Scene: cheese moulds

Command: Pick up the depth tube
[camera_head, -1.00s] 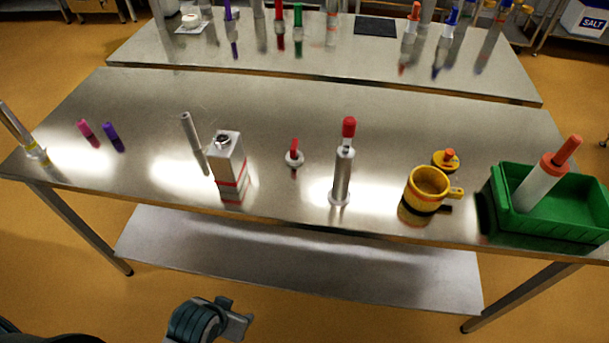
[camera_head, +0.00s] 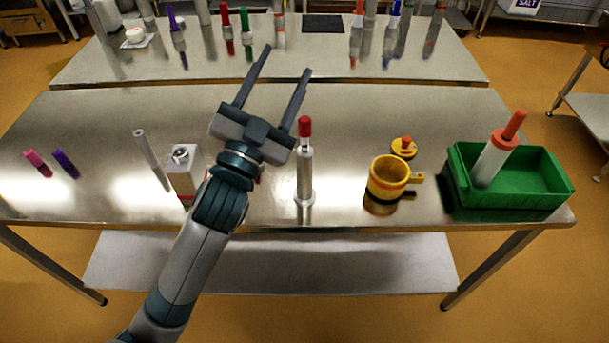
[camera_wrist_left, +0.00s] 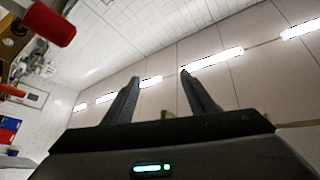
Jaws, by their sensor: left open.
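No label marks the depth tube, so I cannot tell which piece it is. A slim grey tube (camera_head: 147,153) stands tilted beside a white box (camera_head: 185,178). A metal cylinder with a red top (camera_head: 304,166) stands upright near the table's front. A white tube with an orange top (camera_head: 494,160) leans in a green bin (camera_head: 545,188). My left gripper (camera_head: 287,60) is open and empty, raised over the table, left of the red-topped cylinder. My right gripper is out of view.
A yellow mug (camera_head: 387,178) and a yellow piece with an orange knob (camera_head: 404,147) stand right of centre. Pink (camera_head: 38,164) and purple (camera_head: 65,163) pieces lie at left. A second steel table (camera_head: 330,62) behind holds several tubes. The steel between the mug and red-topped cylinder is clear.

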